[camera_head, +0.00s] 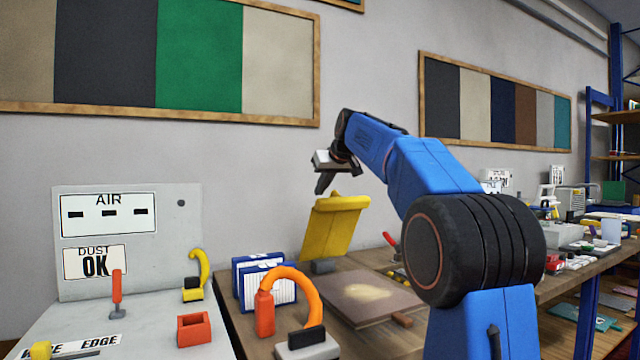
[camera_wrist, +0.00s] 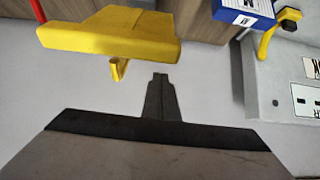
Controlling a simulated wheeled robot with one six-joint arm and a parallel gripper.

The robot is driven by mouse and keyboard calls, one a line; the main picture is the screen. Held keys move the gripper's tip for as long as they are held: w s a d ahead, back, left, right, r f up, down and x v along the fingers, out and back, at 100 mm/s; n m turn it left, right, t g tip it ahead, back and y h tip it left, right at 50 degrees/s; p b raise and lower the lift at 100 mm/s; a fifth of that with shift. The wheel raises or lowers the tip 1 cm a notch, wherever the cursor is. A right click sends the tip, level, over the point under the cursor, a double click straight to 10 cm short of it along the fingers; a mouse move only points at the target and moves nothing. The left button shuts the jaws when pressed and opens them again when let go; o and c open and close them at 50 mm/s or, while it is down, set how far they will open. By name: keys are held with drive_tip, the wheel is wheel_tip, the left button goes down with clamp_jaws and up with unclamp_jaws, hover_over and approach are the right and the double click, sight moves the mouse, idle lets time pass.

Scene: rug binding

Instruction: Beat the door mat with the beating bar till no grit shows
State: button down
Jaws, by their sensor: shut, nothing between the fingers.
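A flat brown door mat (camera_head: 345,308) lies on the wooden bench. A pale, sandy patch of grit (camera_head: 370,291) shows near its middle. My gripper (camera_head: 322,186) is shut and empty, in the air above a tilted yellow piece (camera_head: 333,228) behind the mat. In the wrist view my closed fingers (camera_wrist: 160,82) point toward that yellow piece (camera_wrist: 110,38), with a visible gap between. I cannot tell for sure which thing is the beating bar.
Blue-and-white boxes (camera_head: 265,283) and an orange hooked hose (camera_head: 290,280) stand left of the mat. A grey panel reading AIR and DUST OK (camera_head: 130,232) stands farther left, with a red open box (camera_head: 194,329) before it. A red-handled tool (camera_head: 390,239) is behind the mat.

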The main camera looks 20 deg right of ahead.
drive_tip(key=shift+s+f, duration=0.35)
drive_tip(key=shift+s, duration=0.25)
drive_tip(key=shift+s, duration=0.1)
drive_tip(key=shift+s+f, duration=0.2)
drive_tip(key=shift+s, duration=0.2)
drive_tip(key=s+f+t, duration=0.1)
drive_tip(key=s+f, duration=0.4)
drive_tip(key=f, duration=0.2)
drive_tip(key=s+f+t, duration=0.1)
drive_tip(key=s+f, duration=0.4)
drive_tip(key=f, duration=0.2)
drive_tip(key=s+f+t, duration=0.1)
drive_tip(key=s+f, duration=0.4)
drive_tip(key=f, duration=0.3)
drive_tip(key=shift+s+d+f, duration=0.1)
drive_tip(key=shift+s+d, duration=0.15)
drive_tip(key=shift+d, duration=0.05)
drive_tip(key=shift+s+f, duration=0.1)
drive_tip(key=shift+f, duration=0.65)
